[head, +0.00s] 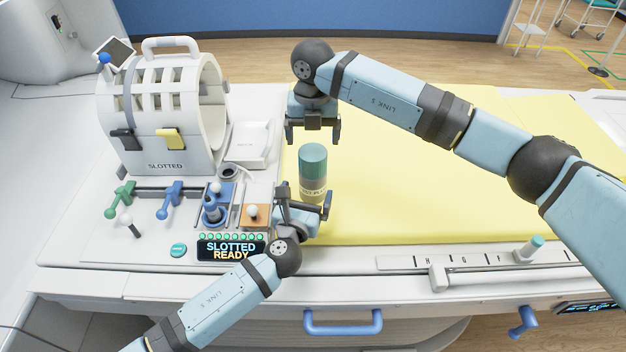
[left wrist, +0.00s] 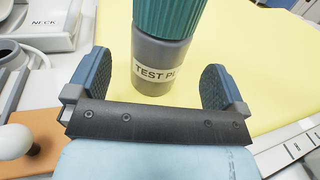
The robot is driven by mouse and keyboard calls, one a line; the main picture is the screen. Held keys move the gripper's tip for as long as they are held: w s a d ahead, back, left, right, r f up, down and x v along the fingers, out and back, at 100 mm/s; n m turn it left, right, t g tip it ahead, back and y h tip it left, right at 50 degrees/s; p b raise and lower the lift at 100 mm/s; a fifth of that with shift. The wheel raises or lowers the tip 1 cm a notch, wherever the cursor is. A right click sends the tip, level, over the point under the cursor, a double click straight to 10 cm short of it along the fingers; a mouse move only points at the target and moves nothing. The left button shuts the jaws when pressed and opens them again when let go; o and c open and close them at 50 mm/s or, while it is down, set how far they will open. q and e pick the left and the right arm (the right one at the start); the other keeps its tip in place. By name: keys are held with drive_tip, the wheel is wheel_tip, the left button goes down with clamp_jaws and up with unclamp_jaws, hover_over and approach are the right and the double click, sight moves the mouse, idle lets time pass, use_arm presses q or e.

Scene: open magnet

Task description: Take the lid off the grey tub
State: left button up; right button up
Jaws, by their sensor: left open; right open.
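The grey tub (head: 313,189) stands upright on the yellow pad, with a label around its side. Its ribbed teal lid (head: 313,158) sits on top. In the left wrist view the tub (left wrist: 160,58) stands ahead, between the lines of the two fingers, and the lid (left wrist: 168,15) is cut off by the top edge. My left gripper (head: 308,197) is open at the tub's lower front; I cannot tell if its fingers touch it. The fingers also show in the left wrist view (left wrist: 160,85). My right gripper (head: 313,136) is open, above and behind the lid, pointing down.
A white slotted coil (head: 165,115) stands at the left. A console with coloured levers (head: 122,195) and a "SLOTTED READY" display (head: 231,250) lies left of my left gripper. The yellow pad (head: 420,190) is clear to the right. A rail (head: 500,272) runs along the front.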

sight(309, 186)
use_arm(q)
drive_tip(key=x, duration=0.5)
drive_tip(key=shift+w+d+r, duration=0.1)
drive_tip(key=shift+w+r, duration=0.05)
use_arm(e)
drive_tip(key=shift+s+r, duration=0.1)
use_arm(q)
drive_tip(key=shift+w+d, duration=0.1)
drive_tip(key=shift+w, duration=0.45)
